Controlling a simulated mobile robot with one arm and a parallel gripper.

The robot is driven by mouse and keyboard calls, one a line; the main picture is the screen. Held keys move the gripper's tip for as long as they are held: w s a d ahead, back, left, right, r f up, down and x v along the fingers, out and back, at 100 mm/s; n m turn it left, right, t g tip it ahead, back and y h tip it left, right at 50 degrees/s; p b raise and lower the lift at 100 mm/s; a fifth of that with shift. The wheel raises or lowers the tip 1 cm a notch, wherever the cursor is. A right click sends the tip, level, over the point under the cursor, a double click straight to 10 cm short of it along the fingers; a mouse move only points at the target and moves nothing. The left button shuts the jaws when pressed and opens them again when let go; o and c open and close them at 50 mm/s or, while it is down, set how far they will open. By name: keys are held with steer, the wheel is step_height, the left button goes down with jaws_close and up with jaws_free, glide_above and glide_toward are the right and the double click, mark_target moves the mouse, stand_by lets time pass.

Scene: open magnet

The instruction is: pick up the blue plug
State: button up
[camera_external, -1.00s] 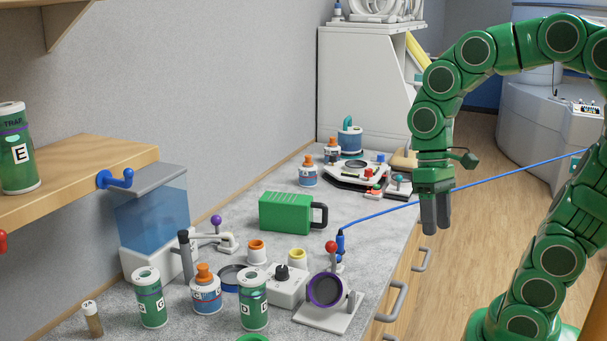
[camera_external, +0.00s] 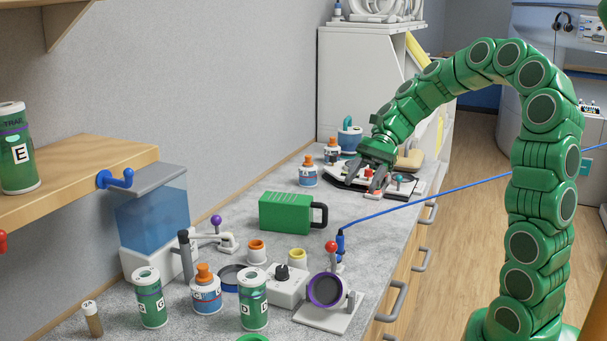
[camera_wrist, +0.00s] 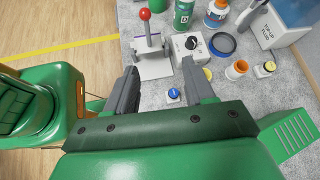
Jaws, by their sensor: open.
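The blue plug (camera_external: 340,243) stands upright near the front edge of the grey counter, with a blue cable running from it to the right. It also shows in the wrist view (camera_wrist: 173,95), seen from above, below and between the two fingers. My gripper (camera_external: 378,181) is open and empty. In the external view it is above the counter, farther back than the plug and apart from it. In the wrist view the open fingers (camera_wrist: 160,75) point toward the counter; the lower part of the plug is hard to make out.
A red-knobbed lever stand (camera_external: 328,295) is close in front of the plug. A white box with a black knob (camera_external: 284,285) and a yellow ring (camera_external: 297,256) stand nearby. A green case (camera_external: 285,212) lies behind. The blue cable (camera_external: 440,197) stretches across open space.

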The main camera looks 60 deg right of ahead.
steer(key=w+d+f+m+t+y, duration=0.1)
steer(key=w+d+f+m+t, duration=0.15)
steer(key=d+m, duration=0.45)
steer(key=n, duration=0.3)
glide_toward(340, 235)
steer(key=a+f, duration=0.1)
steer(key=shift+w+a+f+t, duration=0.3)
steer(key=shift+a+f+t, duration=0.05)
steer(key=shift+a+f, duration=0.1)
steer(key=shift+x, duration=3.7)
steer(key=shift+d+f, duration=0.1)
steer(key=shift+f, duration=0.05)
jaws_close()
